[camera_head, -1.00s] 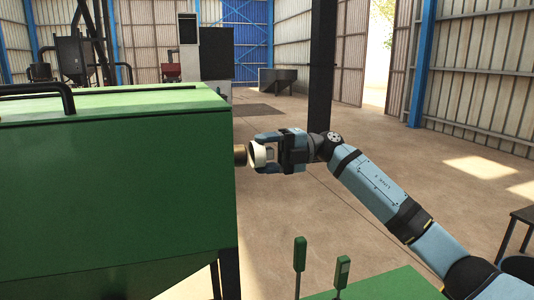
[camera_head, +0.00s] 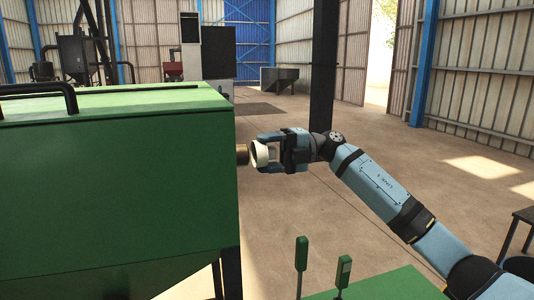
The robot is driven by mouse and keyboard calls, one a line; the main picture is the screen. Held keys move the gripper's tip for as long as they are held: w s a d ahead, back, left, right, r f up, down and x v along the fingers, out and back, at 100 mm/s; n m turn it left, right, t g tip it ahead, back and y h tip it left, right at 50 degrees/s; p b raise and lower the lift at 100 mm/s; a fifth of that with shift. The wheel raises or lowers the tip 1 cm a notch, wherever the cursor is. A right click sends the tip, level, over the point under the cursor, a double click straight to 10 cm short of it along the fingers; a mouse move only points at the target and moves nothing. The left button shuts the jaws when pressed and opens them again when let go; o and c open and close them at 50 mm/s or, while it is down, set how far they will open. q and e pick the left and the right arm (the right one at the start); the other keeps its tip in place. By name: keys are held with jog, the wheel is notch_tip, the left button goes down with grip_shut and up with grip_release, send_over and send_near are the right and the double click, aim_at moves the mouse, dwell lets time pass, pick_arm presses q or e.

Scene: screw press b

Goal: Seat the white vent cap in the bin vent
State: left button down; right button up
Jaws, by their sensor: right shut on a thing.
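The green bin (camera_head: 120,190) fills the left side of the head view. Its vent (camera_head: 242,154) is a short brownish pipe stub sticking out of the bin's right side. My right gripper (camera_head: 268,153) is shut on the white vent cap (camera_head: 259,155), which faces the stub. The cap is right at the end of the stub; I cannot tell whether they touch or a small gap remains. The fingers hide part of the cap. My left gripper is not in view.
A dark post (camera_head: 323,70) stands behind my right arm. Two green upright boxes on stalks (camera_head: 302,253) rise near a green surface (camera_head: 385,287) at the bottom. A dark stand (camera_head: 520,225) is at the right edge. The floor between is open.

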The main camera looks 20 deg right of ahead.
aim_at(254, 154)
jog(key=shift+a, duration=0.25)
jog(key=shift+a+p, duration=0.35)
jog(key=shift+a, duration=0.95)
jog(key=o, duration=1.4)
jog(key=shift+d+f, duration=0.1)
jog(key=shift+d, duration=0.25)
jog(key=d+b, duration=0.4)
jog(key=d, duration=0.9)
jog(key=shift+d, duration=0.15)
